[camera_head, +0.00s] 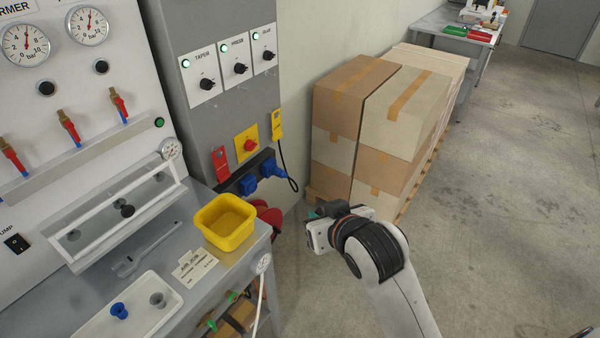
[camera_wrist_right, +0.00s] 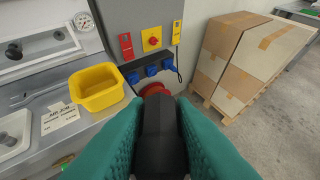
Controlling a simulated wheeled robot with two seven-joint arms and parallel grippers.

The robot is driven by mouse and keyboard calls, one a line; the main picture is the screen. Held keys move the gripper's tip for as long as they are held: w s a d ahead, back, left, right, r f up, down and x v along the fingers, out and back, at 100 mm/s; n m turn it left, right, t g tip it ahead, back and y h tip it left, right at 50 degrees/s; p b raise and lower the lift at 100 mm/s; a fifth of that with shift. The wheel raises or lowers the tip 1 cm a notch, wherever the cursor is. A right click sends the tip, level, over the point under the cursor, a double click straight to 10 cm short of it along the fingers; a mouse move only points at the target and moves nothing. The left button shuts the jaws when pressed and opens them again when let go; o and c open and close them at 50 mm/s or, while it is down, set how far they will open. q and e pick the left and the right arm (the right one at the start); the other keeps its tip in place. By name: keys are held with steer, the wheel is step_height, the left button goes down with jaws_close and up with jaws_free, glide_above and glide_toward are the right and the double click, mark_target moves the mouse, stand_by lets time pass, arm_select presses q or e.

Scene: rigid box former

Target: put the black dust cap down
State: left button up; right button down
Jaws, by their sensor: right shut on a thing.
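My right gripper (camera_wrist_right: 160,130) has teal finger pads shut on a dark, blackish thing, which I take for the black dust cap (camera_wrist_right: 160,115). It fills the lower middle of the right wrist view, and its far end is hidden by foreshortening. In the head view my right gripper (camera_head: 314,222) hangs in the air right of the bench, in front of the stacked cartons; the cap cannot be made out clearly there. My left gripper is not in view.
A yellow bin (camera_head: 226,240) stands on the bench's right end, beside a paper label (camera_head: 195,265). A white tray (camera_head: 90,325) holds a blue plug (camera_head: 119,311) and a grey one (camera_head: 158,300). Blue sockets (camera_head: 249,185) line the cabinet. Cartons (camera_head: 395,115) stand behind; floor on the right is clear.

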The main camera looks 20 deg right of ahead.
steer(key=s+a+r+n+g+y, duration=0.1)
steer(key=s+a+r+n+y, duration=0.1)
steer(key=a+r+n+y, duration=0.3)
steer(key=s+a+r+n+g+y, duration=0.2)
steer(key=a+n, duration=0.1)
steer(key=a, duration=0.4)
steer(key=w+a+f+n+g+y, duration=0.3)
steer(key=w+a+f+n, duration=0.1)
steer(key=a+f, duration=0.1)
step_height(320, 180, up, 10)
steer(key=w+a+m+t+h, duration=0.2)
steer(key=m+t+h, duration=0.4)
steer(key=m+h, duration=0.5)
steer(key=s+d+f+n+g+y, duration=0.1)
steer(key=d+f+n+g+y, duration=0.1)
steer(key=f+n+g+y, duration=0.3)
steer(key=s+d+f+n+g+y, duration=0.1)
steer(key=d+f+n+g+y, duration=0.2)
steer(key=n, duration=0.8)
step_height(320, 180, down, 2)
steer(key=g+y, duration=0.2)
steer(key=y, duration=0.1)
steer(key=shift+s+d+f+g+y, duration=0.15)
steer(key=shift+s+d+g+y, duration=0.1)
steer(key=shift+s+g+y, duration=0.15)
